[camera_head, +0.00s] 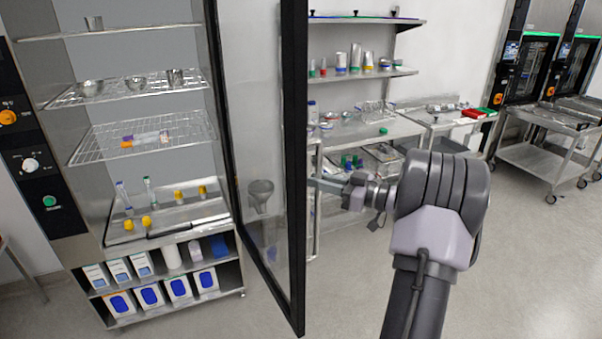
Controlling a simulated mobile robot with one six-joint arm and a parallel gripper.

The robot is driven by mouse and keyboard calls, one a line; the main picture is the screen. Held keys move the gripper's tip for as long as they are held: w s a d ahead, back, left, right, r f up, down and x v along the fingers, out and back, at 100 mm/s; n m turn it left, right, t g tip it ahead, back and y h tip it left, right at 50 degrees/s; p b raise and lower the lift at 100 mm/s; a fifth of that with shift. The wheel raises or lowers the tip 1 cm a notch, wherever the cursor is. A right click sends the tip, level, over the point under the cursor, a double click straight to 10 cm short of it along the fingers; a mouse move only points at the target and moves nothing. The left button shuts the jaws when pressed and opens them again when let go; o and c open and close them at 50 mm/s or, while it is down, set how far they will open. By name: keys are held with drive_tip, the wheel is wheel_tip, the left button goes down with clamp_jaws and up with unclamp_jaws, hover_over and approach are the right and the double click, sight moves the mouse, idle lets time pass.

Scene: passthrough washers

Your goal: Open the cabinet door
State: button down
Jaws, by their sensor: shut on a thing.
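The cabinet (227,190) stands at the left with its front open and its shelves showing. Its glass door (262,120) with a black frame is swung well out from the cabinet and stands upright in the middle of the view. My gripper (316,184) is at the right side of the door's outer black frame edge, about mid-height, and is shut on the door. The fingertips are partly hidden behind the frame, so the exact part held cannot be made out.
Wire shelves (140,140) inside the cabinet hold bowls, tubes and yellow-capped bottles. Boxes (178,289) stand on the lower shelves. A metal table (370,131) with labware is behind the door. A steel cart (545,155) stands at the far right. Open floor (525,270) lies at the lower right.

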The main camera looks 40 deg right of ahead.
drive_tip(key=shift+d+r+p, duration=0.15)
drive_tip(key=shift+d+p, duration=0.15)
drive_tip(key=shift+d, duration=0.55)
drive_tip(key=c, duration=1.6)
unclamp_jaws()
drive_tip(key=shift+o, duration=1.2)
drive_tip(key=shift+w+a, duration=0.1)
drive_tip(key=shift+w, duration=0.1)
drive_tip(key=shift+s, duration=0.15)
drive_tip(key=p+v, duration=0.3)
drive_tip(key=v, duration=1.4)
drive_tip(key=shift+d, duration=0.3)
